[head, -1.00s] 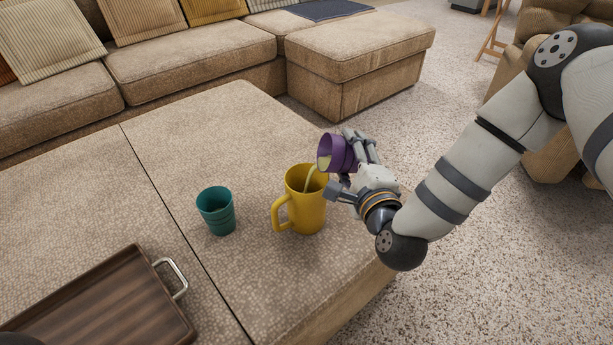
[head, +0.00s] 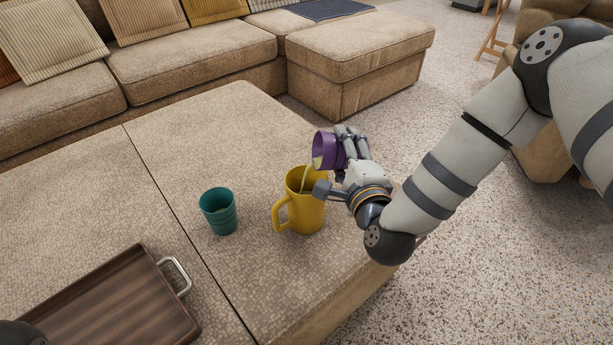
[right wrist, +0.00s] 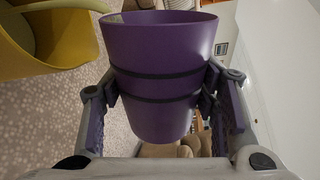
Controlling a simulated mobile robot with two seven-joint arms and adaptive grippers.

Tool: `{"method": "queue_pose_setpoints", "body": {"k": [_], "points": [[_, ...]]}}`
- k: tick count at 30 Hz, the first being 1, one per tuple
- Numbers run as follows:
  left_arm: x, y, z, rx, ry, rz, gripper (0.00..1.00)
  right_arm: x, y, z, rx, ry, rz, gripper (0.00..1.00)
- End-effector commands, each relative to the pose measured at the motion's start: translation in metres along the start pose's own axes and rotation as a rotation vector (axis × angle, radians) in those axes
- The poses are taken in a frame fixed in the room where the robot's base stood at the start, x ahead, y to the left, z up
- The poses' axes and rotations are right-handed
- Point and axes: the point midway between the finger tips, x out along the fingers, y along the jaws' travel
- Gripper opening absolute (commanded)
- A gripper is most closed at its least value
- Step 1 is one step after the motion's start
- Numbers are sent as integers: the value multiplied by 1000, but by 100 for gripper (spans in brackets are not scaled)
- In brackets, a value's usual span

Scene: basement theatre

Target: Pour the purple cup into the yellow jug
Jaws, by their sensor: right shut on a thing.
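The purple cup (head: 327,150) is tipped on its side above the yellow jug (head: 306,213), its mouth facing left. A thin pale stream runs from the cup's lip down into the jug's mouth. My right gripper (head: 345,160) is shut on the cup from the right. In the right wrist view the cup (right wrist: 160,75) sits between both fingers, and part of the jug (right wrist: 35,45) shows at the upper left. The jug stands upright on the ottoman with its handle to the left. How much is inside it is hidden. My left gripper is not in view.
A teal cup (head: 218,212) stands upright left of the jug on the large beige ottoman (head: 200,130). A dark wooden tray (head: 110,305) with a metal handle lies at the lower left. A sofa (head: 190,60) stands behind. The ottoman behind the jug is clear.

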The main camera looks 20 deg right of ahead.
Motion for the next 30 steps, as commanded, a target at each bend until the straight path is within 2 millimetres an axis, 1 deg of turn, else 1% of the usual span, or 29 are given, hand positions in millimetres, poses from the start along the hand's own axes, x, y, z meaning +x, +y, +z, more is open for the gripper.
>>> {"method": "queue_pose_setpoints", "body": {"k": [8, 30], "points": [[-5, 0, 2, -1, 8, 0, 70, -1, -5, 5, -32, 4, -1, 24], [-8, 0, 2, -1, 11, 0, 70, 0, 0, 6, -119, 16, -1, 24]]}}
